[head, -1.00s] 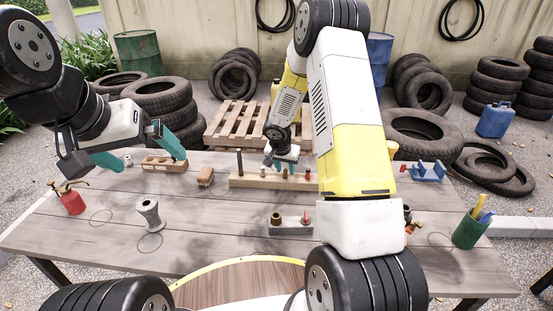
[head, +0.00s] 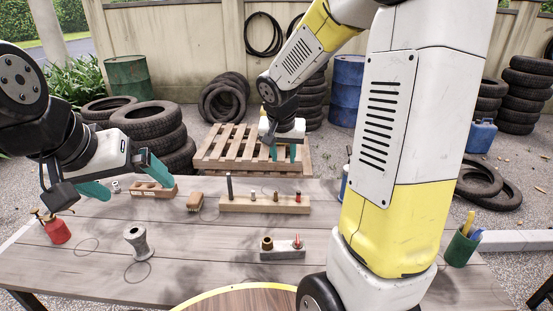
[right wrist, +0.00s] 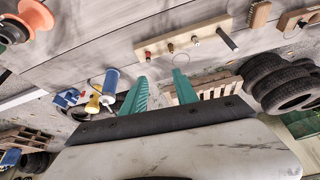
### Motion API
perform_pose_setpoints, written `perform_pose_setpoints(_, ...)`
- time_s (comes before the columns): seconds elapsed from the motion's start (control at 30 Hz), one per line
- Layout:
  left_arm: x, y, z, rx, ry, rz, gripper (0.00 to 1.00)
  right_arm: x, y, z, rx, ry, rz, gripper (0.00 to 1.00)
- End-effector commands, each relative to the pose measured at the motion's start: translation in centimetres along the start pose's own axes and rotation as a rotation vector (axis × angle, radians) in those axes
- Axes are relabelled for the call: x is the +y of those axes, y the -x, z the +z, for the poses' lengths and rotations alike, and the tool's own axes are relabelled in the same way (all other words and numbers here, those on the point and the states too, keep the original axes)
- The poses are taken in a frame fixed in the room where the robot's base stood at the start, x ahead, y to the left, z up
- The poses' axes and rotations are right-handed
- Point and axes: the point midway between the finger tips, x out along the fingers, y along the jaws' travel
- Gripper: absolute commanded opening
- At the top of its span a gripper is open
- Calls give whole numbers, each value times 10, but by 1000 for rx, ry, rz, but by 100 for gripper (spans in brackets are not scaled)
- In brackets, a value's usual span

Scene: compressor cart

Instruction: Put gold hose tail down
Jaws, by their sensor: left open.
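A long wooden rack (head: 240,206) on the table holds a tall dark rod (head: 229,187) and several small upright fittings. The middle small fitting (head: 276,196) looks gold, likely the gold hose tail, and stands upright in the rack; it is too small to be sure. The rack also shows in the right wrist view (right wrist: 208,31). My right gripper (head: 283,153) is open and empty, beyond and above the rack; its two teal fingers (right wrist: 160,90) are apart with nothing between. My left gripper (head: 137,188) is open and empty above the left of the table.
A grey block (head: 282,254) near the front holds a brass fitting (head: 267,243) and a red-topped piece (head: 298,242). A green cup (head: 461,248) is at right.

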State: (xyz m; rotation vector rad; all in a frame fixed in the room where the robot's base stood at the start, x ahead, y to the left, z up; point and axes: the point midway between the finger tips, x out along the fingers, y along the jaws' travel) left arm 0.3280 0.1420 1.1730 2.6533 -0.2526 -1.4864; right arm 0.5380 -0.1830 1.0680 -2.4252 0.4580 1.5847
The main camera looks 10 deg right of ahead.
Motion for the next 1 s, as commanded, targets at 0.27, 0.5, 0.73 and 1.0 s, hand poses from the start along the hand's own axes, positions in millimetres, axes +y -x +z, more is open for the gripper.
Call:
perform_pose_setpoints(0.27, 0, 0, 0, 0, 0, 0, 100, 34, 117, 70, 32, 154, -154, 36)
perform_pose_setpoints(0.5, 0, 0, 0, 0, 0, 0, 100, 40, 168, 131, 81, 296, -305, 36)
perform_pose_setpoints(0.73, 0, 0, 0, 0, 0, 0, 100, 39, 180, 151, 103, 351, -357, 36)
perform_pose_setpoints(1.0, 0, 0, 0, 0, 0, 0, 100, 39, 180, 151, 103, 352, -357, 36)
